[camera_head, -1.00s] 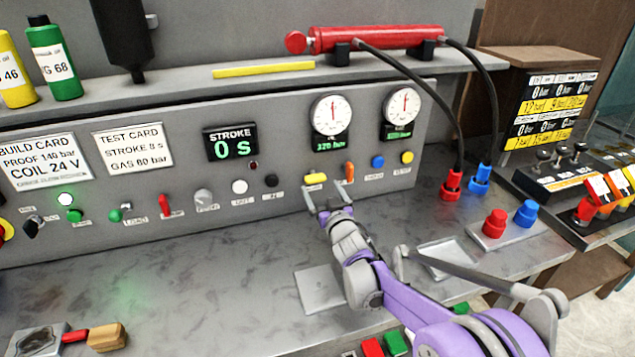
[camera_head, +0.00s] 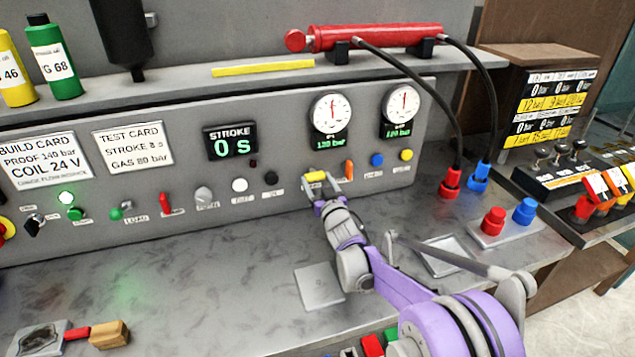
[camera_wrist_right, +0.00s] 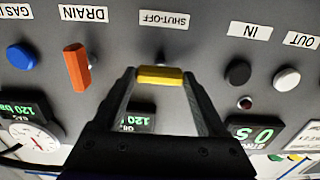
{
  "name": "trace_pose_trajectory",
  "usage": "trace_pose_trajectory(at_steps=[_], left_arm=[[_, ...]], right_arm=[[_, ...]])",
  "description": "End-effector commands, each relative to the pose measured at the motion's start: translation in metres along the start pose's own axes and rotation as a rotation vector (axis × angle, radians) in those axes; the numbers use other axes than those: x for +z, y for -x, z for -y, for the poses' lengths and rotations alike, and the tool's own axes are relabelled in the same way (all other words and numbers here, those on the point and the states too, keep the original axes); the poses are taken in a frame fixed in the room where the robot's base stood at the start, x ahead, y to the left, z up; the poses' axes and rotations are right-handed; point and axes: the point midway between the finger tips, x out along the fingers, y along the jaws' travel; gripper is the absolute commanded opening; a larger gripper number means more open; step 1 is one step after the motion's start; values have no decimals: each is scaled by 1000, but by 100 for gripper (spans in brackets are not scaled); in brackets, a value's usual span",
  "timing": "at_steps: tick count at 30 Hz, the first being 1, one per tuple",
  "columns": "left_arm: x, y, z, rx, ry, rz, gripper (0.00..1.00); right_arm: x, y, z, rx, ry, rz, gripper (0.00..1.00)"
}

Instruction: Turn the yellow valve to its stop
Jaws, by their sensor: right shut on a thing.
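The yellow valve (camera_head: 316,176) is a small bar-shaped handle on the grey panel, below the left gauge. In the right wrist view the yellow valve (camera_wrist_right: 161,75) lies level between my fingertips, under a label reading SHUT-OFF. My right gripper (camera_head: 320,187) has reached the panel and is shut on the valve, one finger at each end of the bar. The right wrist view shows my right gripper (camera_wrist_right: 161,82) upside down relative to the labels. My left gripper is not in view.
An orange DRAIN lever (camera_head: 349,170) stands close to the right of the valve, then a blue knob (camera_head: 376,160) and a yellow knob (camera_head: 406,155). A black knob (camera_head: 271,179) is to the left. The bench in front is mostly clear.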

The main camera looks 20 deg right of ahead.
Motion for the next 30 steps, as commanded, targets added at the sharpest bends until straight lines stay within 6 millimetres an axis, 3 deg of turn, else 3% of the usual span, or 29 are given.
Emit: trace_pose_trajectory(at_steps=[14,30], left_arm=[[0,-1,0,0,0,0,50],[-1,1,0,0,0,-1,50]], right_arm=[[0,0,0,0,94,1,19],[0,0,0,-1,564,0,19]])
